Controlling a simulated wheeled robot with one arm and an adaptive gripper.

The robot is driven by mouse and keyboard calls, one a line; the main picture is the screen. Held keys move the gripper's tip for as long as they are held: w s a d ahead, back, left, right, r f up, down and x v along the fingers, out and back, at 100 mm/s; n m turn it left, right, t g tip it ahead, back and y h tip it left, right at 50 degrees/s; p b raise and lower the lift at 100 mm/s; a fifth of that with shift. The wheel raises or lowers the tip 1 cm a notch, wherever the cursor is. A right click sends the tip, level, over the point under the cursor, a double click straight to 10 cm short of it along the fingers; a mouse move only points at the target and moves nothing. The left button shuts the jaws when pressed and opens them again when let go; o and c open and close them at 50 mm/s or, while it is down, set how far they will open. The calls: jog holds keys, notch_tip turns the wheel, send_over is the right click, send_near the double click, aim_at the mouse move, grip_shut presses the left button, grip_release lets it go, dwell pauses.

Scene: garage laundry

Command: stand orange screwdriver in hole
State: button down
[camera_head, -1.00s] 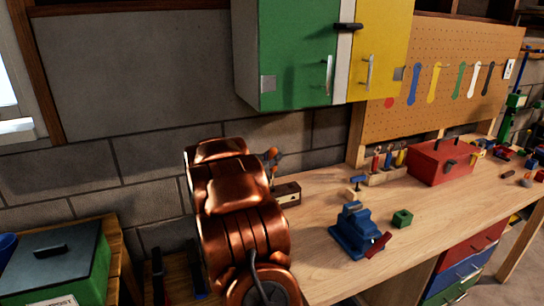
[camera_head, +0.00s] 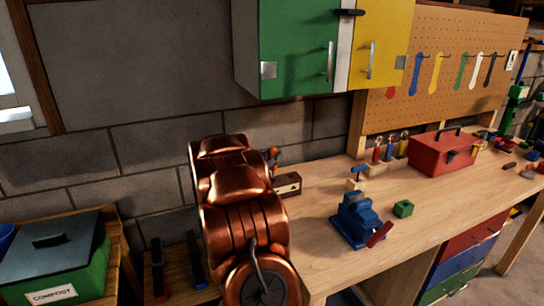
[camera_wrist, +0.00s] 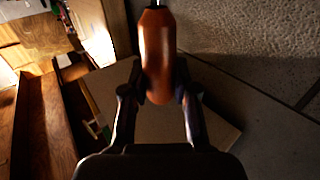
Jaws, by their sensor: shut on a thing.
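My gripper (camera_wrist: 159,92) is shut on the orange screwdriver (camera_wrist: 157,48) in the wrist view. Its fingers hold the rounded orange handle, and the metal shaft starts at the top edge of the picture, where the rest is cut off. In the head view a small orange part of the screwdriver (camera_head: 272,154) shows beside my arm, above the bench and near a small dark wooden block (camera_head: 287,184); my arm hides most of the gripper. A wooden rack (camera_head: 384,172) at the back of the bench holds several screwdrivers with coloured handles. No empty hole can be made out.
Green and yellow cabinets (camera_head: 296,50) hang above. A green compost bin (camera_head: 60,262) stands at the left.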

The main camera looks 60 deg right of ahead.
aim_at(272, 171)
jog(key=shift+f+b, duration=0.85)
jog(key=shift+f, duration=1.15)
jog(key=c, duration=0.8)
grip_release()
jog(key=shift+a, duration=0.1)
jog(key=a, duration=1.2)
jog(key=shift+s, duration=0.4)
